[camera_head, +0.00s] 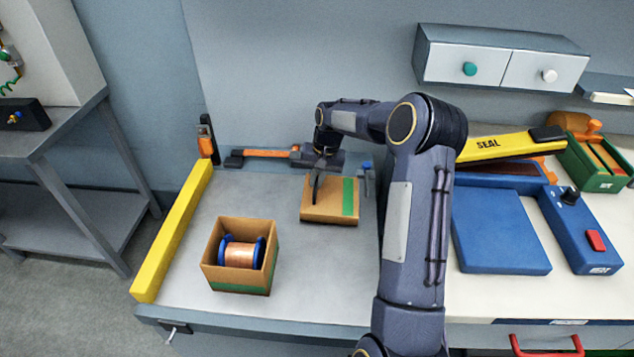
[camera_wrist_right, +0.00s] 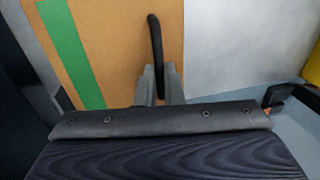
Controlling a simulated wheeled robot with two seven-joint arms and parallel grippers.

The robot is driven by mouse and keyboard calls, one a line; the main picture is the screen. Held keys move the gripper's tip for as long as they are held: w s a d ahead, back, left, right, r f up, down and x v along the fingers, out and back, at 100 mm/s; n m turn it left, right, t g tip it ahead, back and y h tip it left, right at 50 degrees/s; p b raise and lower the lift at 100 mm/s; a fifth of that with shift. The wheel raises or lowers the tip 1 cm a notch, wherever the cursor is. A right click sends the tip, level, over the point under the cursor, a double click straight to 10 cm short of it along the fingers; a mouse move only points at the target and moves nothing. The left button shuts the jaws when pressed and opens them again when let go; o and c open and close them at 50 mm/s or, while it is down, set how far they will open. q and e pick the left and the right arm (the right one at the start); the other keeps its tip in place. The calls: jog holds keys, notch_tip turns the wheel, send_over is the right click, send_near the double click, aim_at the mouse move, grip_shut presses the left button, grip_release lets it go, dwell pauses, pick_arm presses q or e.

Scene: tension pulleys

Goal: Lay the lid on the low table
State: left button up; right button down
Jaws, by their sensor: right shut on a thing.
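The lid (camera_head: 342,204) is a flat brown cardboard square with a green stripe along its right side and a black looped handle (camera_head: 314,188). It is over the grey low table (camera_head: 190,285), right of the open box; whether it touches the top I cannot tell. My right gripper (camera_head: 320,172) is shut on the handle from the far side. In the wrist view the fingers (camera_wrist_right: 160,82) pinch the black handle (camera_wrist_right: 156,45), and the lid (camera_wrist_right: 110,50) looks flat. My left gripper is not in view.
An open cardboard box (camera_head: 225,278) holds a copper wire spool (camera_head: 239,254) with blue flanges. A yellow bar (camera_head: 172,230) lines the table's left edge. An orange-and-black tool (camera_head: 265,153) lies at the back. Right of my arm are a blue pad (camera_head: 500,232) and a yellow SEAL lever (camera_head: 495,146).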

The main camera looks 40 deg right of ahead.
jog(key=shift+f, duration=0.65)
jog(key=c, duration=1.5)
grip_release()
jog(key=shift+c, duration=0.2)
